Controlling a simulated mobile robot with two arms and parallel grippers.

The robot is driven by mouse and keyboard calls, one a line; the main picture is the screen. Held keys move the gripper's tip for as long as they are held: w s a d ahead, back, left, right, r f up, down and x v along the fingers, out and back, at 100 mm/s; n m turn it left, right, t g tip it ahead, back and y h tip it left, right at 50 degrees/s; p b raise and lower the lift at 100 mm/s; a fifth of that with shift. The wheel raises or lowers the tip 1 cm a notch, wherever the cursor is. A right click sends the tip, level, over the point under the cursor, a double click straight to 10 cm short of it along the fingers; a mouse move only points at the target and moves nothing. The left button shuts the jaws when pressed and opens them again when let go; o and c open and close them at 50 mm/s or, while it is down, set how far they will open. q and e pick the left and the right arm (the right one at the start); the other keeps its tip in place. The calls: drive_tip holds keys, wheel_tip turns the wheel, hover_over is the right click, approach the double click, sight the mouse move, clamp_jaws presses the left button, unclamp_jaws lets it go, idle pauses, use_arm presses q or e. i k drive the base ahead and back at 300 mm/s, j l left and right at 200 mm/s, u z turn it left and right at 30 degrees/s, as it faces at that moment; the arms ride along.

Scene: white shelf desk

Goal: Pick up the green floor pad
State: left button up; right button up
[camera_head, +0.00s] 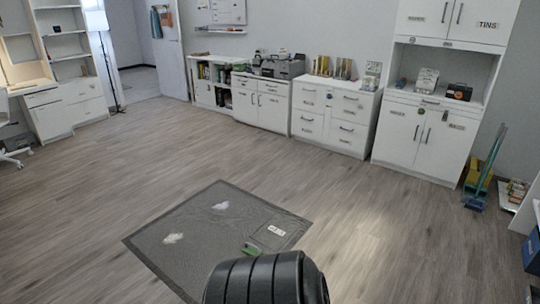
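A small green pad (251,249) lies on a dark grey floor mat (190,222), near the mat's right front part. A black ribbed part at the bottom of the head view, which looks like my own arm, stands just in front of it and may cover part of it. The rest of the mat's front is also hidden there. Neither of my grippers shows in this view, so I cannot see what they hold.
The mat has two pale patches (173,239) and a small white label (277,230). Wood floor (390,240) lies open around it. White cabinets (334,118) line the back wall. A yellow bucket (477,174) stands at the right.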

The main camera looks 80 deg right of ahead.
sight(250, 249)
drive_tip(key=l+z, duration=0.1)
drive_tip(key=z, duration=2.45)
drive_tip(key=l, duration=0.1)
